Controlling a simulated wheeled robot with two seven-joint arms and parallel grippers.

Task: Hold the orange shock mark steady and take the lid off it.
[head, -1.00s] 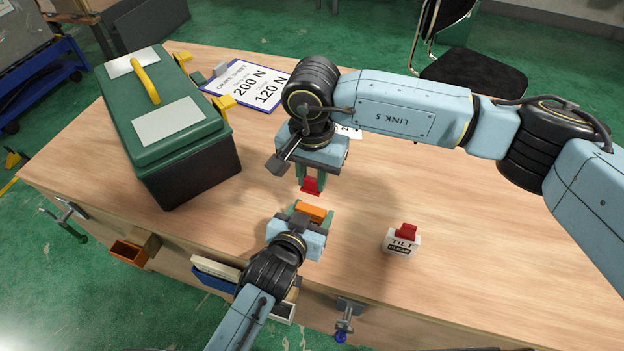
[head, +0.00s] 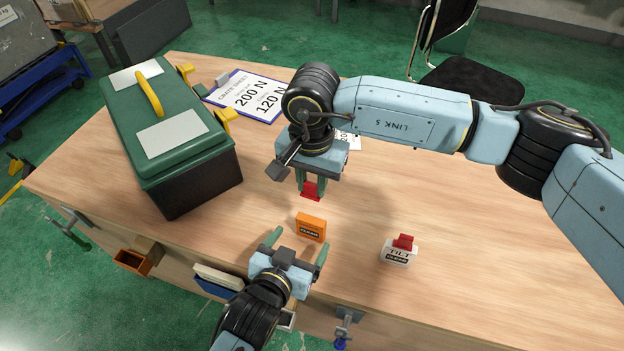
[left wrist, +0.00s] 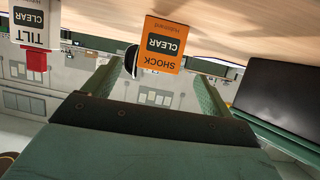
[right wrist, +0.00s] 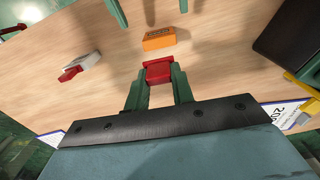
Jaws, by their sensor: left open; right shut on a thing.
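The orange shock mark (head: 311,227) stands on the table without a lid on it; its "SHOCK CLEAR" face shows in the left wrist view (left wrist: 162,46). My left gripper (head: 297,243) is open and empty, just on the near side of the mark, with its fingers apart from it. My right gripper (head: 311,184) is shut on a red lid (head: 311,191), held beyond the mark and apart from it. The red lid also shows between the fingers in the right wrist view (right wrist: 158,72).
A white tilt mark (head: 398,256) with a red lid (head: 403,241) on it stands to the right. A green and black crate (head: 180,150) fills the table's left side. A crate sheet (head: 245,98) lies behind. The table between the shock and tilt marks is clear.

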